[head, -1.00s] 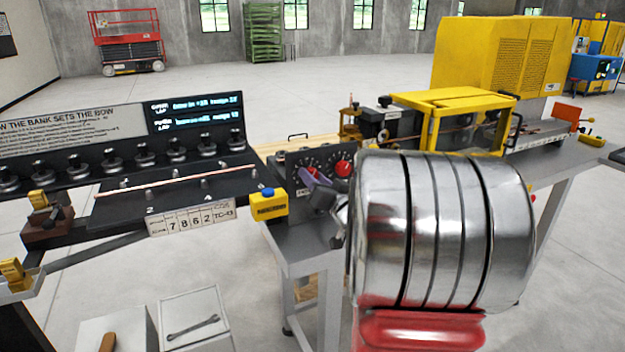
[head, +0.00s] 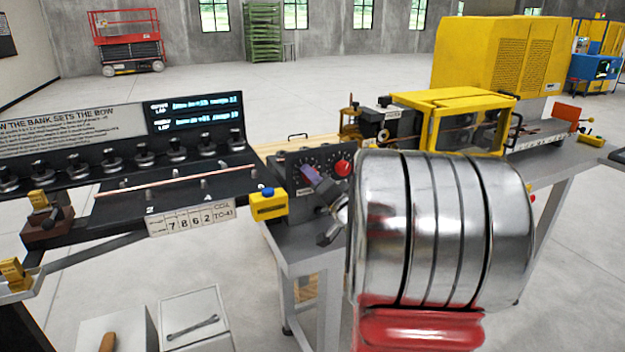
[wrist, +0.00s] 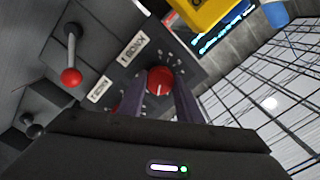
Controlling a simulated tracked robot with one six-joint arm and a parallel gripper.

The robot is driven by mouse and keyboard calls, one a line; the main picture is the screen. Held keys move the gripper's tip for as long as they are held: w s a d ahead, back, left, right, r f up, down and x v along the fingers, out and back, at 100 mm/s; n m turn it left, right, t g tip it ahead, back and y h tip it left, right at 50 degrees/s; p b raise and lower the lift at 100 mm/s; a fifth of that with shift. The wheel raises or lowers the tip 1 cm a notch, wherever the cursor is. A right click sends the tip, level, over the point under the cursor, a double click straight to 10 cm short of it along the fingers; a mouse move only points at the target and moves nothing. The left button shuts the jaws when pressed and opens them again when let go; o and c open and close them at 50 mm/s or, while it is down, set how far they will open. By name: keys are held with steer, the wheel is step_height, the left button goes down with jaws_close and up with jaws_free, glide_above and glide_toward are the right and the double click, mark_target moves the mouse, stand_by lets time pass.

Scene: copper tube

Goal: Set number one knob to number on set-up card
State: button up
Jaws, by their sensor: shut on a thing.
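A dark control panel (head: 296,163) with dials stands at the near end of the grey bench. Its right red knob (head: 342,168) is bare. My gripper (head: 310,178) is at the panel's left dial, its purple finger tilted, covering the knob there. In the wrist view my gripper's two fingers (wrist: 160,100) are shut on a red knob (wrist: 159,81). Knob labels (wrist: 132,51) show beside it, turned and too small to read surely. The card strip (head: 192,220) on the left stand shows 7 8 6 2 and coil lettering.
A yellow block with a blue top (head: 268,204) sits at the bench corner, left of my gripper. A red-ball lever (wrist: 72,76) stands near the knobs. A yellow-framed guard (head: 465,122) is behind. The lit display (head: 195,110) is blurred.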

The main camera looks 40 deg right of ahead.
steer(key=shift+f, duration=0.15)
steer(key=o, duration=1)
steer(key=shift+o, duration=0.2)
steer(key=shift+s, duration=0.1)
steer(key=v, duration=1.3)
steer(key=shift+s+a, duration=0.15)
steer(key=shift+s, duration=0.1)
steer(key=shift+w, duration=0.1)
